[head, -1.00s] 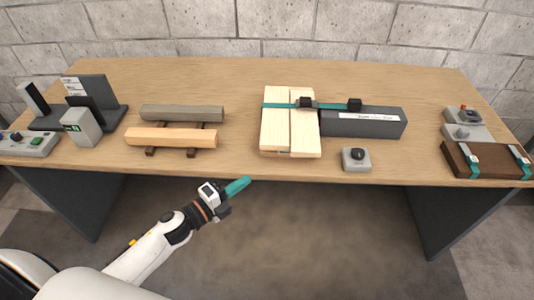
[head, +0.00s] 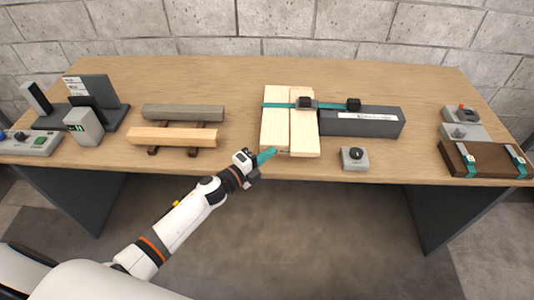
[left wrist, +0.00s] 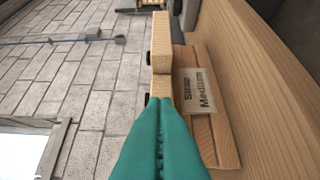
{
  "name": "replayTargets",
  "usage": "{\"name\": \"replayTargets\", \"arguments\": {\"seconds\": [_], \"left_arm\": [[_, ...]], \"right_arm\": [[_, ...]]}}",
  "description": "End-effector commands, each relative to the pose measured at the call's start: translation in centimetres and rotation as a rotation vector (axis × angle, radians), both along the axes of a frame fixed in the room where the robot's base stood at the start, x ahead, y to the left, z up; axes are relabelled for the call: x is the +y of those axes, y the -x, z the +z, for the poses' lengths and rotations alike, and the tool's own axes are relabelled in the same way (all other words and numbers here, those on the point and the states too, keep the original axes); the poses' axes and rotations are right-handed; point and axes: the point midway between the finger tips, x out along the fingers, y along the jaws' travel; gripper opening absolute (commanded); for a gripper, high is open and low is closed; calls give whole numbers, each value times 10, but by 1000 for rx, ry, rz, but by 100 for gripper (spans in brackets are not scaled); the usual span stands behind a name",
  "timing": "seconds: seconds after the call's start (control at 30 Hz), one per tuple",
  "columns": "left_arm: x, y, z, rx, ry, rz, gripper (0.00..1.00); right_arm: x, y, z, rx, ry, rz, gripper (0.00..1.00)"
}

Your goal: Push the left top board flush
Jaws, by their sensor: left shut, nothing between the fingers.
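The left top board (head: 275,125) is pale wood and lies beside the right top board (head: 304,135) on a low stack, with a narrow gap between them. My right gripper is not in view.
A dark grey box (head: 362,122) adjoins the boards on the right, with a small knob unit (head: 354,158) in front. Two beams (head: 172,137) lie on supports to the left. Table (head: 240,80) space behind the boards is clear.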

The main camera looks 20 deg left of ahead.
Motion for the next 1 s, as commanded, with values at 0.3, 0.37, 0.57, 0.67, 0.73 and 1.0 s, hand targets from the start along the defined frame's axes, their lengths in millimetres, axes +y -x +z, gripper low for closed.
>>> {"name": "replayTargets", "arguments": {"seconds": [0.3, 0.37, 0.57, 0.67, 0.73, 1.0], "left_arm": [[6, -19, -2, -3, -2, 0, 0], [8, -27, -2, -4, -1, 0, 0], [11, -37, 1, -1, 0, 3, 0], [12, -37, 2, -2, 1, 4, 0], [12, -37, 2, -3, 1, 5, 0], [13, -37, 3, -4, 0, 5, 0]], "right_arm": [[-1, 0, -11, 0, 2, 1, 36], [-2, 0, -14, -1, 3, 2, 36], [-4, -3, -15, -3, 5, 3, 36], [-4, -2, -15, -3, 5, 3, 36], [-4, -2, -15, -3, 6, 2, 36], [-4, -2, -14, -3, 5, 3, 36]]}}
